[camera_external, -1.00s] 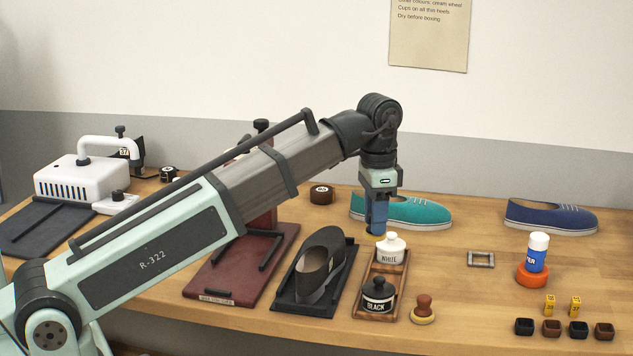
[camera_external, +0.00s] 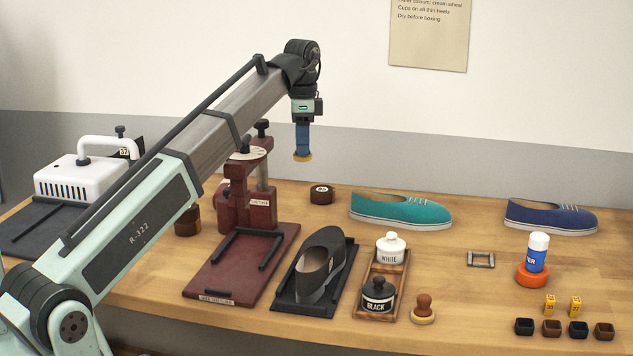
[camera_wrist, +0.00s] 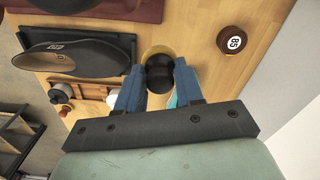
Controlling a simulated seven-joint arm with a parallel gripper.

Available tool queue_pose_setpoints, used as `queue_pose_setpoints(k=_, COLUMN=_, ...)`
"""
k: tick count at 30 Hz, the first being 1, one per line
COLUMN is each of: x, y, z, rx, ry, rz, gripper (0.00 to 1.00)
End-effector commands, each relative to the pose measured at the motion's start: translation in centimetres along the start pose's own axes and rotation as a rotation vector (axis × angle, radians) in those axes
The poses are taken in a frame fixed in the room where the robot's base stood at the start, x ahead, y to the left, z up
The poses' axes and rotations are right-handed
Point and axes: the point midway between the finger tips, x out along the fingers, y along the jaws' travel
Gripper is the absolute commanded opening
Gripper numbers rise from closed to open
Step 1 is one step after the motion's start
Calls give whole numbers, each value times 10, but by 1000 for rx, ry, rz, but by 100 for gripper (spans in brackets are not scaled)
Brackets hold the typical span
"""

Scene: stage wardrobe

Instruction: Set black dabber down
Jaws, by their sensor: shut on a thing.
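My gripper (camera_external: 302,140) is raised high above the back of the bench, to the right of the red press. It is shut on the black dabber, whose yellow pad (camera_external: 302,157) shows just below the fingertips. In the wrist view the dabber's black knob (camera_wrist: 159,75) sits between the blue fingers, with part of the yellow pad behind it. The dabber is clear of the bench. A wooden tray (camera_external: 368,312) at front centre holds a white pot (camera_external: 390,249) marked WHITE and a black pot (camera_external: 378,296) marked BLACK. A brown-knobbed dabber (camera_external: 423,309) stands beside the tray.
A black shoe (camera_external: 322,262) lies on a dark stand left of the tray. The red press (camera_external: 247,208) stands further left. Bench between tray and metal frame (camera_external: 481,259) is clear.

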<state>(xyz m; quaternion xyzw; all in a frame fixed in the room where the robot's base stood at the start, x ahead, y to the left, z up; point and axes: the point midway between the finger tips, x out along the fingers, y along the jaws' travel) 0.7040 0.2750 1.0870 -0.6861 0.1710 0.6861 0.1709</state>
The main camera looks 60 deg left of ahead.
Motion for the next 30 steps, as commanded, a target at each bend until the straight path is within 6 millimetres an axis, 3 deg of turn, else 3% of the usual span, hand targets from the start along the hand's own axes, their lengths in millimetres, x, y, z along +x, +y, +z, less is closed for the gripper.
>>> queue_pose_setpoints(k=2, x=-6, y=-25, z=16, rx=11, ry=0, rz=0, gripper=8)
queue_pose_setpoints(k=8, x=7, y=-62, z=63, rx=-22, ry=0, rz=0, gripper=8)
queue_pose_setpoints(k=21, x=42, y=-98, z=201, rx=-240, ry=0, rz=0, gripper=8)
queue_pose_setpoints(k=30, x=64, y=-107, z=295, rx=-387, ry=0, rz=0, gripper=8)
